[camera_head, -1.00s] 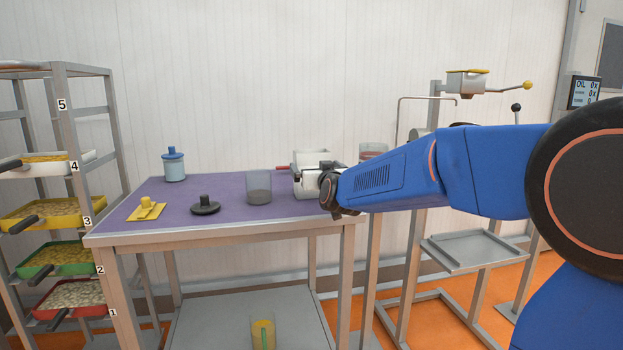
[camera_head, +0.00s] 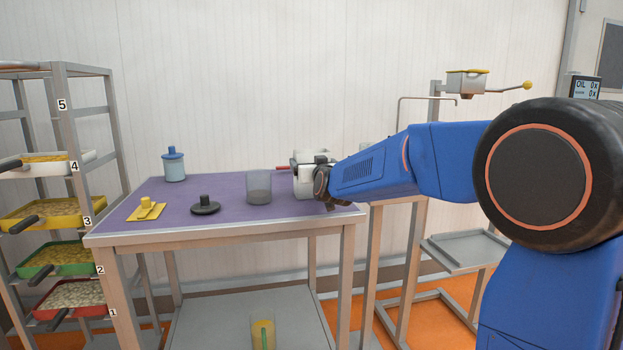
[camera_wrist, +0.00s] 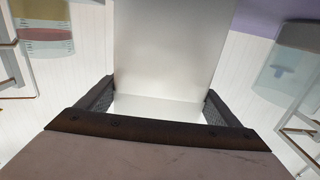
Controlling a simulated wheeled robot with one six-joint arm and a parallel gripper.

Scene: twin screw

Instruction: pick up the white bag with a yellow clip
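A white boxy object (camera_head: 303,184) stands at the right end of the purple-topped table, partly hidden by my gripper. A dark red handle-like piece sticks out from its left side. I see no yellow clip on it, so I cannot confirm it is the bag. My gripper (camera_head: 322,181) is right beside it. In the wrist view a large pale, smooth object (camera_wrist: 175,50) fills the space between the two dark fingers of my gripper (camera_wrist: 160,103). The fingers are wide apart at its sides. Whether they press on it is unclear.
A clear beaker (camera_head: 258,188), a black knobbed disc (camera_head: 205,206), a yellow knobbed plate (camera_head: 147,209) and a blue-lidded jar (camera_head: 174,165) stand on the table (camera_head: 225,185). A rack with several trays (camera_head: 62,258) is at left. A metal stand (camera_head: 465,248) is at right.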

